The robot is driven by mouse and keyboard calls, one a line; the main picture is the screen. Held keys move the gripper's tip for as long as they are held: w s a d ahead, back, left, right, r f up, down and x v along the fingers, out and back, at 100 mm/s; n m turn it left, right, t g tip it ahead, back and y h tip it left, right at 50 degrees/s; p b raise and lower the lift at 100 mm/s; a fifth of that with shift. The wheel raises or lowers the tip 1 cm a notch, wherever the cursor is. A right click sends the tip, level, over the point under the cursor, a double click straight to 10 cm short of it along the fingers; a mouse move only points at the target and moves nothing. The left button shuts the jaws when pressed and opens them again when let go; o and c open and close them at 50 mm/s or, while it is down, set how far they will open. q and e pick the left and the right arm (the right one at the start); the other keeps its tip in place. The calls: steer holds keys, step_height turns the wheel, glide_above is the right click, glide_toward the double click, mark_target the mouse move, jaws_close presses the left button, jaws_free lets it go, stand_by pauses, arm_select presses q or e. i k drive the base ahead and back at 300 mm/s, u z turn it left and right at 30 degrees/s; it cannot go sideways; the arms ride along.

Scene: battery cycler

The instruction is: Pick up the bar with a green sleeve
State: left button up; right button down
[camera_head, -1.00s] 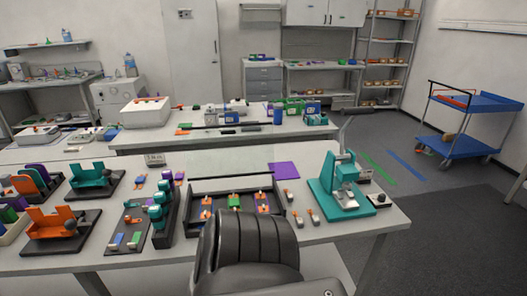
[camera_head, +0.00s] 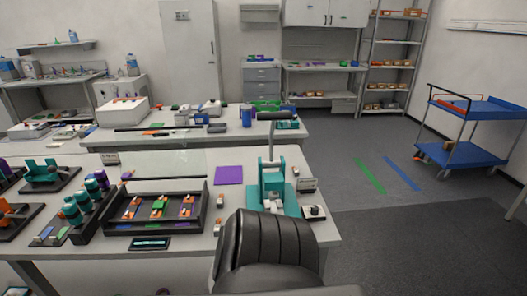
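A small bar with a green sleeve (camera_head: 158,208) and orange ends appears to lie in the middle of a black tray (camera_head: 205,203) on the near bench. Neither of my grippers shows in the head view.
A teal press (camera_head: 273,185) and a purple mat (camera_head: 229,175) are on the bench. Teal cylinders (camera_head: 73,212) stand left of the tray. A blue cart (camera_head: 465,155) stands far right.

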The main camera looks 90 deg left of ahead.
mark_target(159, 205)
steer(key=u, duration=0.05)
steer(key=i, duration=0.55)
steer(key=u, duration=2.35)
